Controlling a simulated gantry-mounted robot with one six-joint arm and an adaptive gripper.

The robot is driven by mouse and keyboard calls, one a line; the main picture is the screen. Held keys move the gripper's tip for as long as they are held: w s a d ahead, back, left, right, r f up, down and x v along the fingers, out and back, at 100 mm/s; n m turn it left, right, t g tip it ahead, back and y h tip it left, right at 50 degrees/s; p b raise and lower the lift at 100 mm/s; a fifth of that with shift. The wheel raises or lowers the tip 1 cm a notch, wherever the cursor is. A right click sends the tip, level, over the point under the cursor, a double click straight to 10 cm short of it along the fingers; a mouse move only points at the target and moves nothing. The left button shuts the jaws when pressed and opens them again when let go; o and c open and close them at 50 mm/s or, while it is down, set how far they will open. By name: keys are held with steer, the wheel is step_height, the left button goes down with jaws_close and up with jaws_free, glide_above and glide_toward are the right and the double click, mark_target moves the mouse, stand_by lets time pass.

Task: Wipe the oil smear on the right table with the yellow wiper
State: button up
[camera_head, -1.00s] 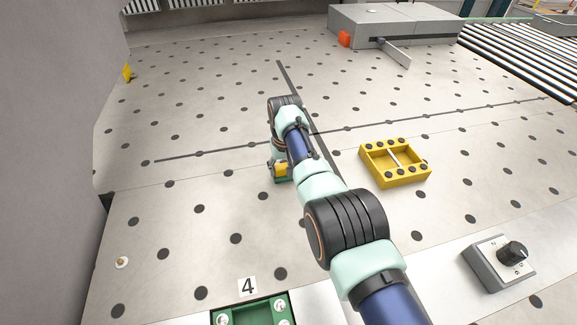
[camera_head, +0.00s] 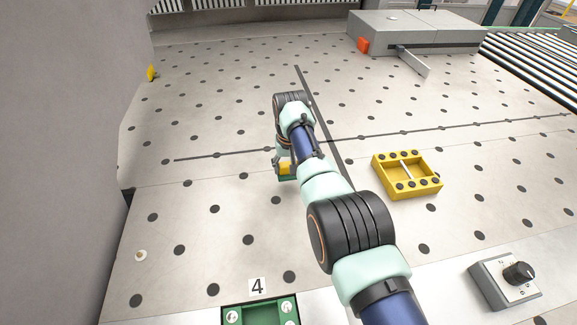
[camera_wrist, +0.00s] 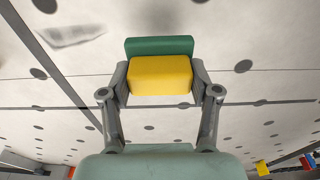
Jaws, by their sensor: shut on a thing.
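The yellow wiper (camera_wrist: 160,75) has a yellow block and a green pad. My gripper (camera_wrist: 160,85) is shut on its yellow block, one finger on each side. In the head view the wiper (camera_head: 285,169) is partly hidden by my arm, and the gripper (camera_head: 284,160) is small there, over the perforated table (camera_head: 225,225). A grey, streaky smear (camera_wrist: 72,35) lies on the table at the upper left of the wrist view, apart from the wiper. I cannot make out the smear in the head view, nor tell whether the pad touches the table.
A yellow open frame (camera_head: 406,176) sits right of my arm. A grey box with a knob (camera_head: 507,280) and a green tray (camera_head: 258,315) by label 4 (camera_head: 257,286) are at the front. A grey wall (camera_head: 65,160) bounds the left. The table left of the gripper is clear.

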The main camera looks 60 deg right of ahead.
mark_target(289, 163)
steer(key=shift+r+p, duration=0.3)
steer(key=shift+r, duration=0.5)
step_height(289, 163, up, 3)
steer(key=p, duration=0.3)
steer(key=shift+r, duration=0.15)
